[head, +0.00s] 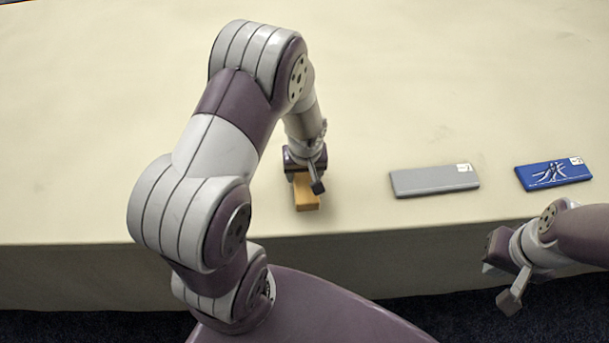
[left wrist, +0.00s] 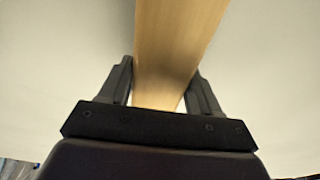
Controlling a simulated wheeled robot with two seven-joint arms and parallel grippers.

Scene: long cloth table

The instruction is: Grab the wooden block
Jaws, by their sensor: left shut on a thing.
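The wooden block (head: 306,194) is a small orange-tan bar near the front edge of the table. My left gripper (head: 305,180) is above it and shut on it, hiding its far part. In the left wrist view the block (left wrist: 178,45) runs up between the two dark fingers of the left gripper (left wrist: 165,88), one finger on each side. I cannot tell whether the block touches the cloth. My right gripper (head: 507,283) is at the lower right, in front of the table edge and away from the block. Its finger opening is not clear.
A flat grey case (head: 434,181) lies to the right of the block. A blue flat box (head: 553,175) with a white design lies further right. The cream table (head: 450,80) is bare behind them, and its front edge is close to the block.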

